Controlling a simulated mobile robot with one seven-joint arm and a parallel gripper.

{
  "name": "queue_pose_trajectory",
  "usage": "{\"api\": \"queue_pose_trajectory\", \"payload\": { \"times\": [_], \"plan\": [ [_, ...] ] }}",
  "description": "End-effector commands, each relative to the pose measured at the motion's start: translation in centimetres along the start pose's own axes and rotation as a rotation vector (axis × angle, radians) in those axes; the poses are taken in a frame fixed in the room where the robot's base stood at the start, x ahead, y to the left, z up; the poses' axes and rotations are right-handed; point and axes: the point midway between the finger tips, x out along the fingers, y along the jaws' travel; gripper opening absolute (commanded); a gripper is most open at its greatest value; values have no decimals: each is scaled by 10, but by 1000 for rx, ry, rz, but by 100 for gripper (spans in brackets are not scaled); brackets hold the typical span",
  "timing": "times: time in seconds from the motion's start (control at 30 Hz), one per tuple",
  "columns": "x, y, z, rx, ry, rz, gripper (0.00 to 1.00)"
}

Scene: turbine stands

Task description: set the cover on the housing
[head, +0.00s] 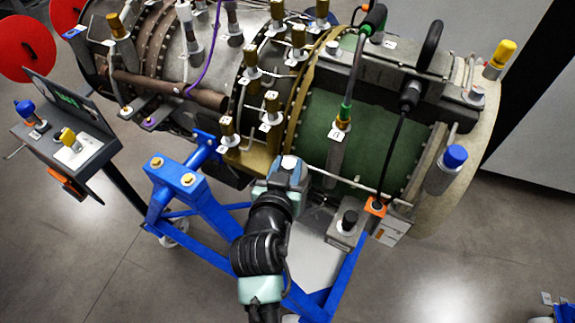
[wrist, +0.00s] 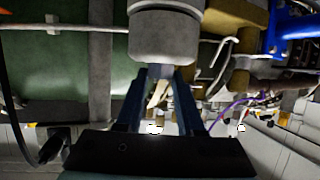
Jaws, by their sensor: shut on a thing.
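My gripper (head: 287,178) is low in front of the turbine, between its brass flange and green casing. In the wrist view, the two blue fingers of my gripper (wrist: 166,78) are shut on the narrow lower part of a grey round piece (wrist: 165,35), which I take to be the cover. A pale cream strip (wrist: 158,93) shows between the fingers. In the head view the held piece is mostly hidden by my gripper. I cannot tell which of the turbine's (head: 365,150) fittings is the housing, nor whether the held piece touches anything.
A blue stand (head: 180,185) carries the turbine. Several brass-topped fittings (head: 272,105) stick out above my gripper. A grey box with a black knob (head: 345,230) is close on the right. A control panel (head: 65,135) stands at left. The lower left floor is clear.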

Motion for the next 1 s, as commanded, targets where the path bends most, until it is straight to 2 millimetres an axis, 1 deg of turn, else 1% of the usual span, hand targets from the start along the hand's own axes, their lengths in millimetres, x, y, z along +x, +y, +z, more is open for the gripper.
{"api": "queue_pose_trajectory", "payload": {
  "times": [0.03, 0.13, 0.17, 0.2, 0.33, 0.67, 0.7, 0.73, 1.0],
  "plan": [
    [1, 1, 11, -2, -25, 3, 0],
    [1, 1, 12, -1, -27, 3, 0],
    [1, 1, 12, -1, -27, 3, 40],
    [1, 1, 12, -1, -26, 3, 48],
    [1, 1, 12, -1, -26, 3, 71],
    [1, 2, 13, -1, -29, 5, 72],
    [1, 2, 12, -1, -28, 5, 79],
    [1, 2, 12, -1, -28, 5, 82],
    [0, 2, 12, -1, -28, 6, 82]
  ]
}}
